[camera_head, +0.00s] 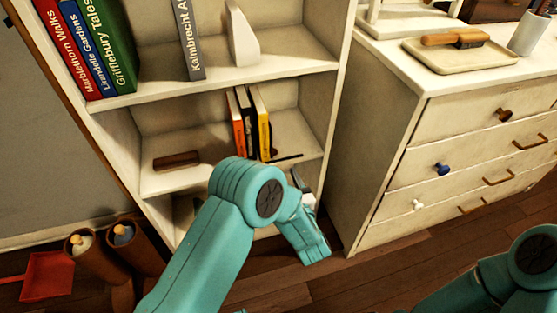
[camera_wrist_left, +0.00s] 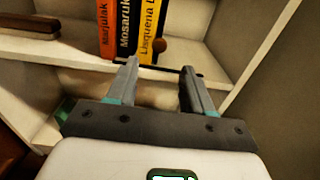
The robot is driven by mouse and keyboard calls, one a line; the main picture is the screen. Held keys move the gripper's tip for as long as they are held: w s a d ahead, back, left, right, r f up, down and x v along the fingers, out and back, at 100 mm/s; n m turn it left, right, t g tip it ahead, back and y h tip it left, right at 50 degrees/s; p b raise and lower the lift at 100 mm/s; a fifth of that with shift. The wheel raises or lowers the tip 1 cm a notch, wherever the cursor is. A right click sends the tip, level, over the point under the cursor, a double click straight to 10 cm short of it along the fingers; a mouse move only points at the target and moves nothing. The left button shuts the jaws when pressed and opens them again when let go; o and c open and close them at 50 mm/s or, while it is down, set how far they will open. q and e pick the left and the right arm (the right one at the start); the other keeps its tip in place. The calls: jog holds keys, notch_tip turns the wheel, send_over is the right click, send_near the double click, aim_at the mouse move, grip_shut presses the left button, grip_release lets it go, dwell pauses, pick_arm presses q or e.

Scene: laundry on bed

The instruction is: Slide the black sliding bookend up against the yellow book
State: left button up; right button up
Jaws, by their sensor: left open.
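The yellow book (camera_head: 263,122) stands upright at the right end of a short row on the middle shelf; its spine also shows in the left wrist view (camera_wrist_left: 150,22). A thin black strip (camera_head: 288,157), apparently the base of the black sliding bookend, lies along the shelf front to the book's right. It shows in the left wrist view (camera_wrist_left: 184,71), partly hidden by my fingers. A dark round knob (camera_wrist_left: 160,45) is in front of the book's lower right edge. My left gripper (camera_wrist_left: 160,66) is open and empty, in front of and below the strip. My right gripper is out of view.
An orange book (camera_head: 235,122) and a black book (camera_head: 247,122) stand left of the yellow one. A brown block (camera_head: 177,161) lies further left on the shelf. The cabinet's side wall bounds the right. A chest of drawers (camera_head: 440,145) stands beside it.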

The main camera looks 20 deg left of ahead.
pick_arm(q)
jog(key=p+v, duration=0.1)
jog(key=v, duration=0.7)
